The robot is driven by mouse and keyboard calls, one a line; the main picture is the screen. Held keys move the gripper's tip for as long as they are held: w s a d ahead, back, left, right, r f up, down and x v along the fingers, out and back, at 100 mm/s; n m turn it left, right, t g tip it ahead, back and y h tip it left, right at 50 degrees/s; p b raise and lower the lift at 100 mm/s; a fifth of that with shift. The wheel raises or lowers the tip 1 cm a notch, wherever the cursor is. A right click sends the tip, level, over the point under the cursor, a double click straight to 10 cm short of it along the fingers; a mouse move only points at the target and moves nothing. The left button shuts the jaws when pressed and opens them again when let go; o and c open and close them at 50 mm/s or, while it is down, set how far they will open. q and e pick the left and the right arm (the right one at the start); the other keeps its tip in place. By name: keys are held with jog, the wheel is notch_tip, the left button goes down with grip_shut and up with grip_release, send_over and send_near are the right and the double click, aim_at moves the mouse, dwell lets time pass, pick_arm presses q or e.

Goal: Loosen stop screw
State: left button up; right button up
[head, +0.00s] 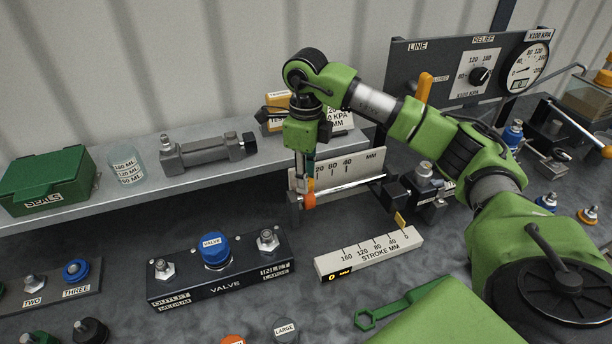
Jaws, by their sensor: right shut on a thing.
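My right gripper (308,192) reaches down from above at the middle of the view, in front of the white MM scale. It is shut at the left end of a thin silver rod (345,187). Orange and dark pieces show at its fingertips, and its fingers partly hide what they grip. The rod runs right to a dark cylinder fixture (420,185) with a silver fitting on top. I cannot tell which part is the stop screw. My left gripper is not in view.
A STROKE MM gauge (369,255) with a yellow pointer lies below the fixture. A black valve block (220,268) stands left of it. A green wrench (400,305) lies in front. A grey shelf (215,170) behind carries a green SEALS box (48,184). The upright gauge panel (440,70) is behind right.

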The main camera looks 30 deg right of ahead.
jog(key=o, duration=1.1)
jog(key=shift+r, duration=0.1)
jog(key=shift+r, duration=0.15)
jog(key=shift+r, duration=3.85)
